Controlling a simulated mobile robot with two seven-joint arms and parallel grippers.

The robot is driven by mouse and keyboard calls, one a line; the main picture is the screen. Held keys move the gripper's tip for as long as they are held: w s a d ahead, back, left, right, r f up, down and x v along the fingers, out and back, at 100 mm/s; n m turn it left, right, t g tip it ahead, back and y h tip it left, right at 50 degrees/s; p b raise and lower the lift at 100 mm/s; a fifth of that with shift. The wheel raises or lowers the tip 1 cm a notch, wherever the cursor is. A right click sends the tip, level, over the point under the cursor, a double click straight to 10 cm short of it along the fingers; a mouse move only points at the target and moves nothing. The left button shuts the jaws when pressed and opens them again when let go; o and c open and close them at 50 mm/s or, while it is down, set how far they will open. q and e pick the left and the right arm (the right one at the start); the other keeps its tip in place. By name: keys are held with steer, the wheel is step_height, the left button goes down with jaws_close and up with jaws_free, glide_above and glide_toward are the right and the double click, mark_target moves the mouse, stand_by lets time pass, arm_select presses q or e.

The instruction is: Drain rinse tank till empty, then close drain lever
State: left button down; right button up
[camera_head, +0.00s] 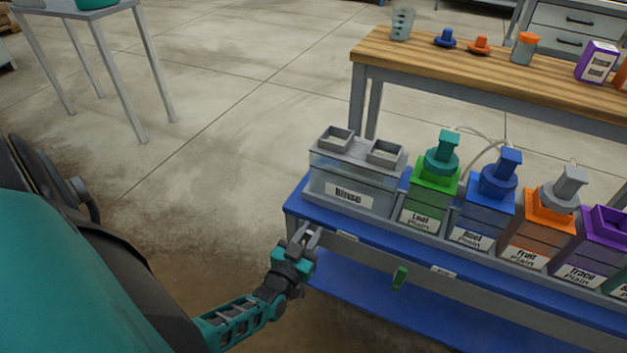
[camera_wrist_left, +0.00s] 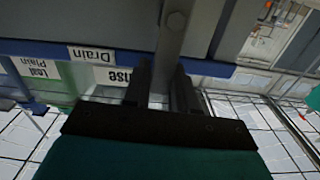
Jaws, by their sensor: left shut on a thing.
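The rinse tank (camera_head: 325,182) is a clear grey box labelled Rinse at the left end of the blue skid, with two open square fittings on top. I cannot tell its liquid level. My left gripper (camera_head: 308,238) is at the skid's front left corner, just below the tank. In the left wrist view my left gripper (camera_wrist_left: 163,88) is shut on a grey bar, the drain lever (camera_wrist_left: 173,42), which runs between the fingers from a round pivot. A Drain label (camera_wrist_left: 91,54) is beside it. My right gripper is not in view.
A green bottle (camera_head: 425,203), a blue one (camera_head: 485,220), an orange one (camera_head: 540,235) and a purple one stand right of the tank. A green handle (camera_head: 400,278) hangs from the skid front. A wooden bench (camera_head: 440,68) stands behind.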

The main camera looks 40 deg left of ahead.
arm_select(q)
steer(key=shift+a+n, duration=0.2)
steer(key=shift+n, duration=0.2)
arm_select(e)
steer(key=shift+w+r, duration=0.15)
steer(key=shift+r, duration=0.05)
arm_select(q)
steer(key=c, duration=1)
jaws_free()
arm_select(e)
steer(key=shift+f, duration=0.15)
arm_select(q)
steer(key=shift+s, duration=0.2)
